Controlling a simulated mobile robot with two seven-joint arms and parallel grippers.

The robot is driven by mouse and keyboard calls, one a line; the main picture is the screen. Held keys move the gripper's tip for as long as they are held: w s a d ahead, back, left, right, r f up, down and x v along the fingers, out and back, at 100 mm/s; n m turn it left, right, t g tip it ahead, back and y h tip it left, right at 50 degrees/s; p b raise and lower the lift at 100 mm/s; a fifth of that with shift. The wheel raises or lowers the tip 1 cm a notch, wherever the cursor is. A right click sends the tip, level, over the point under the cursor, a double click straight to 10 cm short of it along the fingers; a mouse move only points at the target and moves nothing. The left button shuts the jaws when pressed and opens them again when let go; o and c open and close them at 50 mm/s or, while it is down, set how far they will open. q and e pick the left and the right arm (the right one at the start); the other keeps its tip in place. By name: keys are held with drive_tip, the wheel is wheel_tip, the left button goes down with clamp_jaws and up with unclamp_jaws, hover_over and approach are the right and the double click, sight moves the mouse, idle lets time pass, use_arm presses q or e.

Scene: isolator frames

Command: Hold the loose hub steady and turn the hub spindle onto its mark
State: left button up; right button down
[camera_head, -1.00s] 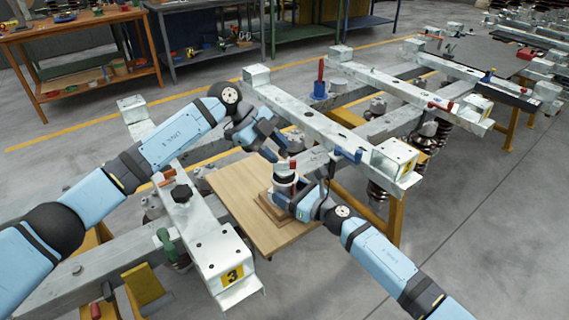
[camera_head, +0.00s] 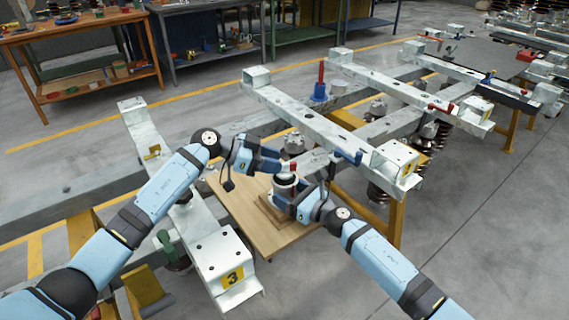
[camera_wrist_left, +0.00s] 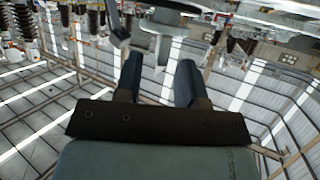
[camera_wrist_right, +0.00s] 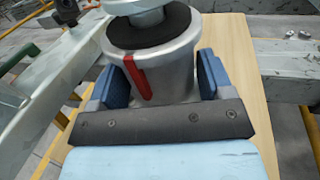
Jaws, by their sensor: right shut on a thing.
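The hub is a grey metal cylinder (camera_wrist_right: 170,60) with a black ring on top and a red mark (camera_wrist_right: 137,77) down its side. It stands upright on a wooden block (camera_head: 270,210) on a wooden board; it also shows in the head view (camera_head: 285,187). My right gripper (camera_wrist_right: 163,74) is shut around the hub, one blue finger on each side. A grey spindle (camera_wrist_right: 140,8) rises from the ring, its top cut off. My left gripper (camera_head: 284,165) is just above the hub, its fingers (camera_wrist_left: 159,78) apart. I cannot tell what the grey piece beyond them is.
A pale metal beam with a yellow 3 plate (camera_head: 233,277) lies left of the board (camera_head: 235,195). Another beam with a bracketed end (camera_head: 394,160) runs close on the right. Benches line the back.

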sight(285, 167)
use_arm(q)
drive_tip(key=shift+x, duration=1.7)
clamp_jaws()
drive_tip(key=m+g+y, duration=0.1)
drive_tip(key=m+g, duration=0.4)
drive_tip(key=g, duration=0.1)
drive_tip(key=shift+m+g, duration=0.3)
drive_tip(key=shift+m, duration=0.1)
drive_tip(key=shift+m+g+y, duration=1.6)
drive_tip(key=shift+m+g, duration=0.5)
drive_tip(key=shift+m, duration=0.1)
